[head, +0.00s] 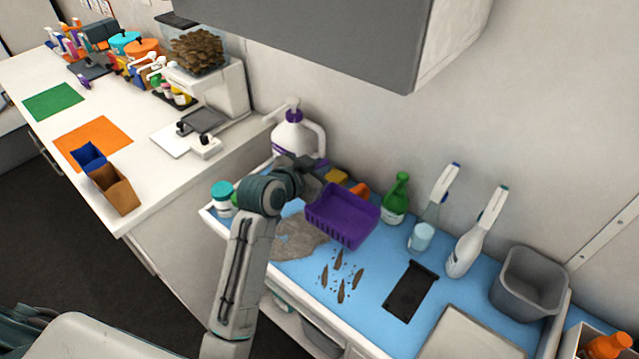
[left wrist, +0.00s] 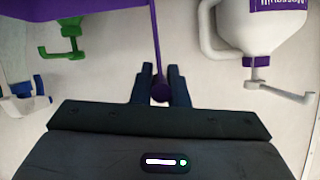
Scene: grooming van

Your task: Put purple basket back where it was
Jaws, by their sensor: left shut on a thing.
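The purple basket (head: 343,215) is in the head view, above the blue-topped counter (head: 375,297). My left gripper (head: 312,172) is at the basket's upper left corner and shut on it. In the left wrist view, the two dark fingers (left wrist: 160,90) close around a thin purple rod-like part of the basket, whose purple body (left wrist: 60,18) shows at the upper left. The basket appears raised over the counter, but its underside is hidden. My right gripper is not in view.
A large white jug (head: 297,138) stands behind my left gripper. A green bottle (head: 396,200) and spray bottles (head: 466,245) stand right of the basket. A grey patch (head: 298,240), brown debris (head: 340,275) and a black plate (head: 411,290) lie on the blue surface. A grey bin (head: 528,283) is at right.

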